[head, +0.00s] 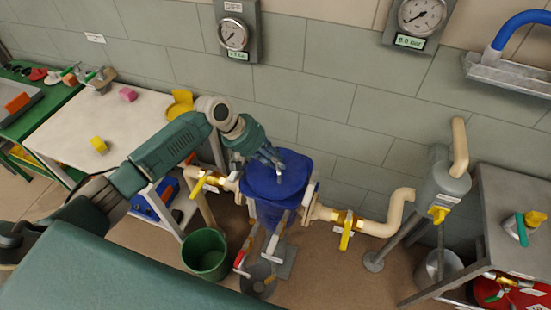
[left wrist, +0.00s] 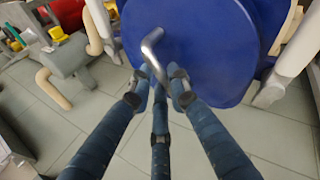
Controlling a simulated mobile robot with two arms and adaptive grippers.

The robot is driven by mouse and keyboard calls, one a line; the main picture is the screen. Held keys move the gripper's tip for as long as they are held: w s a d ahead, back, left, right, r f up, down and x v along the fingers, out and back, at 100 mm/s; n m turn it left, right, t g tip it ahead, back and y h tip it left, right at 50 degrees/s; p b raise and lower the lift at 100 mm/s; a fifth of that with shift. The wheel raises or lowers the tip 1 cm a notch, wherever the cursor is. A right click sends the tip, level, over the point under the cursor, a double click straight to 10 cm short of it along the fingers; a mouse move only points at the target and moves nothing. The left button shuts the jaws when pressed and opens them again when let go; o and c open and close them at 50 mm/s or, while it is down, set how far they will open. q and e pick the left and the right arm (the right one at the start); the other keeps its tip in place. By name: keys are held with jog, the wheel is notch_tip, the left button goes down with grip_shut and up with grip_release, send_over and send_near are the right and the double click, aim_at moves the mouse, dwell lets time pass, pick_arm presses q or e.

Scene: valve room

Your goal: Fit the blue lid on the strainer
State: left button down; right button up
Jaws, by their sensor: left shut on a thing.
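The blue lid (head: 272,182) is a round disc with a bent grey metal handle (left wrist: 153,48). My left gripper (head: 268,158) is shut on this handle, and its fingers (left wrist: 158,88) close around it in the left wrist view. The lid is over the top of the blue strainer (head: 268,216), which stands between two cream pipes. The lid hides the strainer's opening. I cannot tell whether the lid rests on the rim or hangs just above it. In the left wrist view the lid (left wrist: 205,50) fills the upper middle. My right gripper is not in view.
Yellow-handled valves (head: 346,232) sit on the pipes on both sides. A green bucket (head: 205,252) stands on the floor at the lower left. A white table (head: 75,125) is at the left and a grey bench (head: 515,210) at the right. The tiled wall is close behind.

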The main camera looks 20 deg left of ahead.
pick_arm(q)
jog(key=shift+w+r, duration=0.15)
jog(key=c, duration=1.6)
grip_release()
jog(key=o, duration=0.3)
jog(key=shift+s+f, duration=0.25)
jog(key=shift+o, duration=0.7)
jog(key=shift+r, duration=0.1)
notch_tip(320, 180, up, 5)
jog(key=p, duration=0.5)
jog(key=shift+w+p, duration=0.1)
jog(key=shift+p, duration=0.25)
jog(key=shift+r+p, duration=0.85)
jog(key=shift+r, duration=0.2)
